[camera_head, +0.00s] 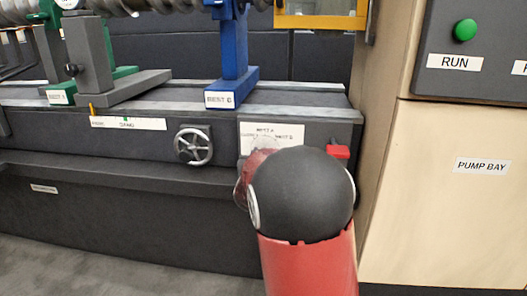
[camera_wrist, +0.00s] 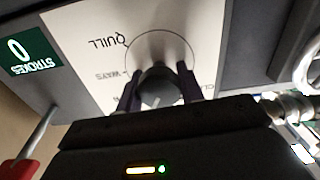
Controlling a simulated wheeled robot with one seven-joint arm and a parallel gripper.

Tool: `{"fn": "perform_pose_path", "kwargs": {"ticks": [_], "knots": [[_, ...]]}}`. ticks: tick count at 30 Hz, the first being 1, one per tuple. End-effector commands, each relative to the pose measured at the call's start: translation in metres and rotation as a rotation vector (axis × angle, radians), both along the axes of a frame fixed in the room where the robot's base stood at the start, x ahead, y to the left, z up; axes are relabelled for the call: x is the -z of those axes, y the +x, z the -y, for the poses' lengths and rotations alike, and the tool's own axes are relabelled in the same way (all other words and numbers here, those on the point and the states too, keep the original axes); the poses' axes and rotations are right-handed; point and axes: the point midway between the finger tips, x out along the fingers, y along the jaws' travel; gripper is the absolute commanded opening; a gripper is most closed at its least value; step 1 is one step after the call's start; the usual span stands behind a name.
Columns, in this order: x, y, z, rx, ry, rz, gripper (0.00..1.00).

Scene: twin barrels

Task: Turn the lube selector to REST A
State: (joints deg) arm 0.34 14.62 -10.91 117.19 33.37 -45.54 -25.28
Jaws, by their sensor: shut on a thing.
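The lube selector is a small dark grey round knob (camera_wrist: 156,98) on a white label plate (camera_wrist: 90,35) in the wrist view. My gripper (camera_wrist: 159,80) is shut on the knob, with one dark finger on each side of it. The plate appears upside down there, with QUILL and WAYS readable and other labels partly hidden by my fingers. I cannot tell which label the knob points to. In the head view the plate (camera_head: 258,136) shows REST A at its top, but my arm hides the knob and the gripper.
A red-handled lever (camera_wrist: 22,172) and a green STROKES counter reading 0 (camera_wrist: 28,53) are beside the plate. A handwheel (camera_head: 193,146) is left of the plate. A beige PUMP BAY cabinet (camera_head: 440,220) stands at right.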

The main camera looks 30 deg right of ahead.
Motion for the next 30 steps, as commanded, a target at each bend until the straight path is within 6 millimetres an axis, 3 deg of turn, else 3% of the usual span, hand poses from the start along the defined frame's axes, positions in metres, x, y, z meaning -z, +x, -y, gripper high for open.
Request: {"fn": "perform_pose_path", "kwargs": {"ticks": [15, 30], "knots": [[-0.0005, 0.0005, -0.0011, -0.001, -0.336, -0.23, 0.15], [0.0012, 0.0006, -0.0009, -0.001, -0.437, -0.298, 0.15]]}}
